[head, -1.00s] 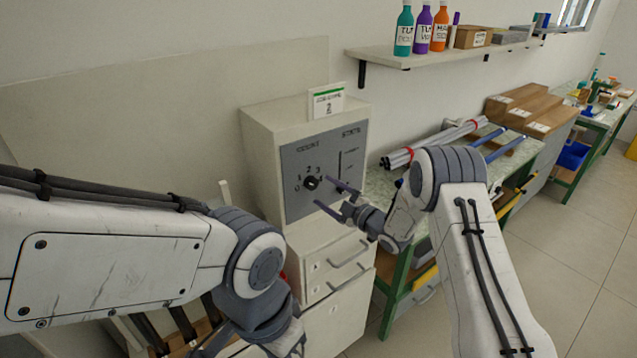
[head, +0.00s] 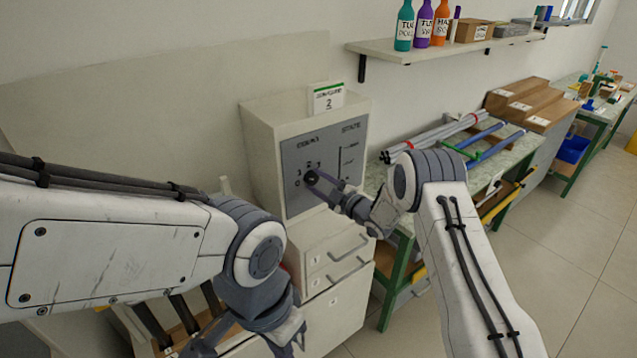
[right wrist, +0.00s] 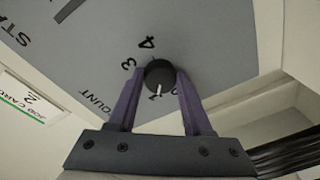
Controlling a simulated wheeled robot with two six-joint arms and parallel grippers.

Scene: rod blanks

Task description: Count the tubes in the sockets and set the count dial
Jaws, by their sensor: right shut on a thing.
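The count dial is a black round knob (head: 311,178) on the grey panel (head: 325,155) of a pale cabinet. It also shows in the right wrist view (right wrist: 160,73), where its white mark points between 0 and 1, closer to the 1. The 3 and 4 are readable; the 2 is hidden. My right gripper (head: 315,181) is shut on the knob, with one purple finger on each side in the right wrist view (right wrist: 158,78). My left arm's end (head: 265,320) hangs low in front of the drawers; its jaws are unclear. I cannot make out tubes in sockets.
A job card (head: 327,98) reading 2 stands on the cabinet. Grey tubes with red bands (head: 440,135) and blue tubes (head: 490,145) lie on the bench at right. A shelf (head: 430,53) with bottles hangs above. Open floor (head: 570,250) lies at right.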

